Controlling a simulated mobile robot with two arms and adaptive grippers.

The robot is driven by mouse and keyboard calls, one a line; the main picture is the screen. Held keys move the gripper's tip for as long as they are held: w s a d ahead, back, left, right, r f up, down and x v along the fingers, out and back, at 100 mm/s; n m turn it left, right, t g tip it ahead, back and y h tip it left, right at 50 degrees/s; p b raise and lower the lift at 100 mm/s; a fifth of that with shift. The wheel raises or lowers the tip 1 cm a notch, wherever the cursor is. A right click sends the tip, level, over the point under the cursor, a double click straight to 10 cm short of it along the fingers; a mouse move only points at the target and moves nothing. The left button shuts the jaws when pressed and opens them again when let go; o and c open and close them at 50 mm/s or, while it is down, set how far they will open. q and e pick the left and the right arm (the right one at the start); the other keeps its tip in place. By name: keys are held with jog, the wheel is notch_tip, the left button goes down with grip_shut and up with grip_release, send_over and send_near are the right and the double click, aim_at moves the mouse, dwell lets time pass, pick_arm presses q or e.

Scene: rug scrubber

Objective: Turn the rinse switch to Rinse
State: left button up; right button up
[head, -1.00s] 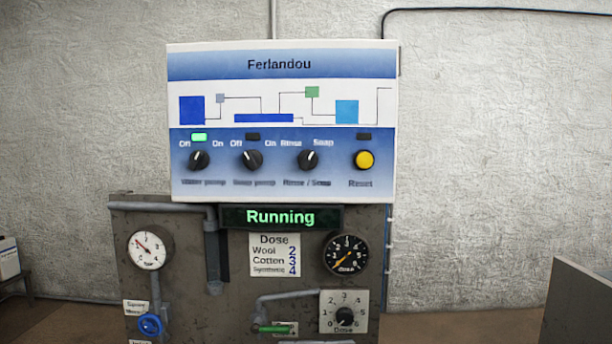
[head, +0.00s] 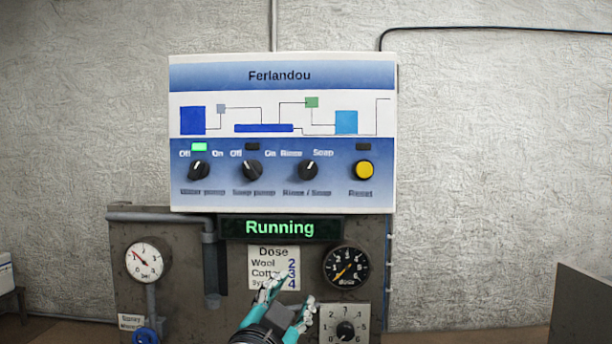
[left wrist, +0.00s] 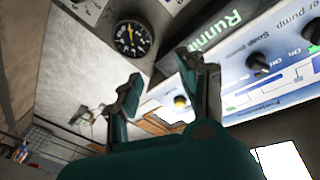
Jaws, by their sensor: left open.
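The Rinse / Soap switch (head: 308,170) is a black knob on the white and blue Ferlandou panel (head: 283,65). Its pale mark points up and to the right, toward Soap. My left gripper (head: 290,293) is open and empty, with teal fingers. In the head view it is low, below the switch and the Running display (head: 280,228), in front of the Dose card (head: 262,256). In the left wrist view, the open fingers (left wrist: 160,85) show with the panel beyond them. The switch seems hidden behind the right-hand finger there. My right gripper is not in view.
The water pump knob (head: 199,170), soap pump knob (head: 252,170) and yellow reset button (head: 364,170) flank the switch. Below are a pressure gauge (head: 145,262), a dose gauge (head: 346,266), a drive dial (head: 345,330) and a pipe (head: 209,260). Space before the upper panel is clear.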

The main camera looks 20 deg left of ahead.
pick_arm(q)
notch_tip(320, 180, up, 12)
jog(key=s+t, duration=0.2)
jog(key=t, duration=0.1)
jog(key=p, duration=0.6)
send_near(306, 171)
jog(key=shift+y, duration=0.3)
jog(key=x, duration=0.8)
jog(key=shift+d, duration=0.15)
jog(key=shift+w, duration=0.65)
jog(key=shift+c, duration=0.2)
jog(key=shift+s+r, duration=0.1)
jog(key=shift+s, duration=0.05)
grip_shut()
